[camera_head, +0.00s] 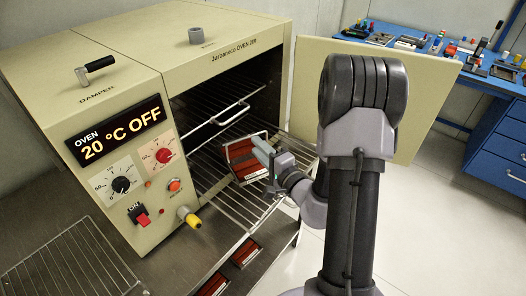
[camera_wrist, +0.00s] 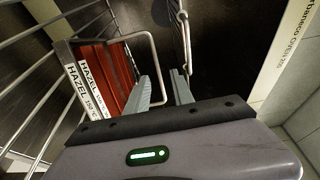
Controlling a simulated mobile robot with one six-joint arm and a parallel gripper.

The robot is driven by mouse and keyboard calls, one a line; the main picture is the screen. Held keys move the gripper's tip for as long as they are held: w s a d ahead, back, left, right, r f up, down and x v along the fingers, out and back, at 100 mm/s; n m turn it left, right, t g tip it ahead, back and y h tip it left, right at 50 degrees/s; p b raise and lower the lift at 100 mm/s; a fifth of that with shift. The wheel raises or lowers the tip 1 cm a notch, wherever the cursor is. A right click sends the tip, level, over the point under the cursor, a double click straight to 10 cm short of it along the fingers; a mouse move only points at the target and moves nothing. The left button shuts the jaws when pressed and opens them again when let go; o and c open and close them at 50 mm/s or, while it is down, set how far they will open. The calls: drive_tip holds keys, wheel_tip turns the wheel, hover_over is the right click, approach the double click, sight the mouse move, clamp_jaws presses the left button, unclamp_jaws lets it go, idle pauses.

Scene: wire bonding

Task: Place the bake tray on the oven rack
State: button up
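The bake tray (camera_head: 243,158) is a red tray with a pale edge and wire handle. It sits over the bars of the oven rack (camera_head: 222,203), in the open oven mouth. In the wrist view the tray (camera_wrist: 108,78) shows at the left with "HAZEL" labels, and the rack bars (camera_wrist: 27,85) lie beside it. My gripper (camera_head: 262,152) is at the tray's right side. In the wrist view its two fingers (camera_wrist: 162,76) stand apart, with the lower end of the wire handle (camera_wrist: 154,50) seen between them. Contact with the handle is not clear.
The oven (camera_head: 130,110) reads 20 °C OFF. Its open door (camera_head: 425,85) stands right of the opening. A second wire shelf (camera_head: 225,112) is above. Red trays (camera_head: 245,252) lie lower down. Another rack (camera_head: 65,265) is front left. A blue workbench (camera_head: 495,130) is at the back right.

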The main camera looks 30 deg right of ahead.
drive_tip(key=shift+s+d, duration=0.1)
drive_tip(key=shift+s, duration=1)
drive_tip(key=s+a+r+n+g+y, duration=0.2)
drive_tip(key=a+r+n+g+y, duration=0.25)
drive_tip(key=a, duration=0.55)
drive_tip(key=s+a+r+n+g+y, duration=0.25)
drive_tip(key=a+r+y, duration=0.35)
drive_tip(key=a, duration=0.5)
drive_tip(key=s+a+f+n+g+h, duration=0.1)
drive_tip(key=s+a+n+g, duration=0.25)
drive_tip(key=s, duration=0.45)
drive_tip(key=s+a+f+n+g+h, duration=0.25)
drive_tip(key=s+a+g, duration=0.2)
drive_tip(key=s, duration=0.35)
drive_tip(key=s+d+r+t+h, duration=0.1)
drive_tip(key=d+r+t+h, duration=0.2)
drive_tip(key=d+h, duration=0.3)
drive_tip(key=d+r, duration=0.1)
drive_tip(key=d, duration=0.1)
drive_tip(key=shift+s+d, duration=0.2)
drive_tip(key=shift+d, duration=0.2)
